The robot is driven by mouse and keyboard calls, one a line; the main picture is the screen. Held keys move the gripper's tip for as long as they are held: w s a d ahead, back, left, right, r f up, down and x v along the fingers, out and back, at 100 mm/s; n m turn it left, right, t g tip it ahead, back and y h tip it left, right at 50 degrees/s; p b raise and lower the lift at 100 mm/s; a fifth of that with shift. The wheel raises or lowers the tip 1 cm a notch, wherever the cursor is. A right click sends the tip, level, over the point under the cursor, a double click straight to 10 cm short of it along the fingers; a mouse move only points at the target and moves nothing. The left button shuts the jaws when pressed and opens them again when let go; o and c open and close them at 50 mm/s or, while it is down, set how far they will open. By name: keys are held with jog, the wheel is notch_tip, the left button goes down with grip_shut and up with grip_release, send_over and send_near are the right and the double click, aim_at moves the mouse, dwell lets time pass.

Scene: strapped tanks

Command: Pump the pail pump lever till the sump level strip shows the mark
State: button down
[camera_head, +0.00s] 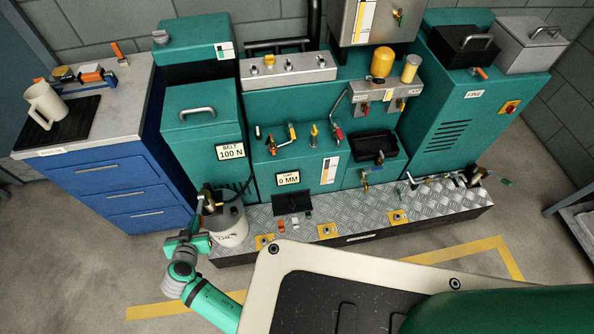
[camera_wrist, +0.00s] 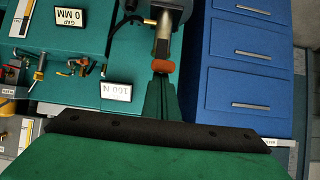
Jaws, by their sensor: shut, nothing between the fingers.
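The pail (camera_head: 228,224) is pale with dark lettering and stands at the left end of the tread-plate step. Its pump has a lever (camera_head: 206,198), which shows in the wrist view as a metal bar ending in an orange grip (camera_wrist: 163,66). My gripper (camera_wrist: 160,84) is shut and empty, its green fingertips right by the orange grip; I cannot tell whether they touch it.
The blue drawer cabinet (camera_head: 125,185) stands close to the left of the pail. The tread-plate step (camera_head: 360,207) runs right, with yellow brackets and small switches on it. A dark hose (camera_head: 242,190) rises from the pail. Open floor lies in front.

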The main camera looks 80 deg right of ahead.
jog(key=shift+w+d+r, duration=0.1)
jog(key=shift+d+r, duration=0.2)
jog(key=shift+r, duration=0.45)
jog(key=shift+w+d+r, duration=0.1)
jog(key=shift+d+r, duration=0.15)
jog(key=shift+r, duration=0.6)
jog(key=shift+w+d+r, duration=0.15)
jog(key=shift+d+r, duration=0.15)
jog(key=shift+r, duration=0.1)
jog(key=v, duration=0.7)
dwell(0.6)
